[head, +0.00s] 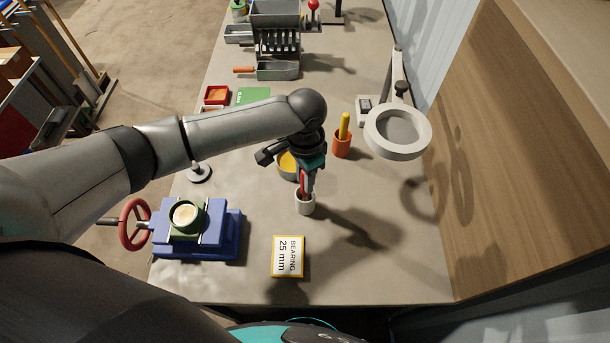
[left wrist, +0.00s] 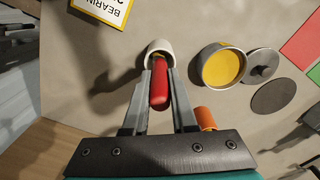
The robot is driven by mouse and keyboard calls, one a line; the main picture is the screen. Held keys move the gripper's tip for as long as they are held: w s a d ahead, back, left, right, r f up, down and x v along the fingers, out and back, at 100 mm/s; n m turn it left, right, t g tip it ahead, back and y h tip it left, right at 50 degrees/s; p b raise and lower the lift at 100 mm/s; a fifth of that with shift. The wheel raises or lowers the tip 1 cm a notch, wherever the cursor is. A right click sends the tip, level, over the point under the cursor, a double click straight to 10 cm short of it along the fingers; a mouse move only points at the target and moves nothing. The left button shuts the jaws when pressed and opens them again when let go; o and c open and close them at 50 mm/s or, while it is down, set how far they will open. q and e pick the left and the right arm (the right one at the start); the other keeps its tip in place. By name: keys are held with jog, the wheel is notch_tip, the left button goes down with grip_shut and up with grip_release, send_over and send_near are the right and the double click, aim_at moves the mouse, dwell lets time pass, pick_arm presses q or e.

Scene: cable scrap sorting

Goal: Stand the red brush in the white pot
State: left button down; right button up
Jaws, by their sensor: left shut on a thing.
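The white pot (head: 306,208) stands on the bench below my left gripper (head: 307,190). It also shows in the left wrist view (left wrist: 160,45). My left gripper, seen in the left wrist view (left wrist: 159,72) too, is shut on the red brush (left wrist: 159,92). The brush also shows in the head view (head: 303,183), roughly upright, with its lower end at the pot's mouth. That end appears to be inside the rim; how deep is hidden. My right gripper is not in view.
An orange pot (head: 342,147) with a yellow stick and a yellow-filled tin (head: 286,165) stand close behind. A magnifier lamp (head: 398,150) is at right. A bearing box (head: 288,257) is in front, a blue vise (head: 205,240) at left. Bench right of the box is clear.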

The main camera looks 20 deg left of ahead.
pick_arm(q)
jog(key=c, duration=0.6)
grip_release()
jog(key=shift+c, duration=0.2)
notch_tip(320, 180, up, 15)
jog(key=shift+p, duration=0.45)
dwell(0.5)
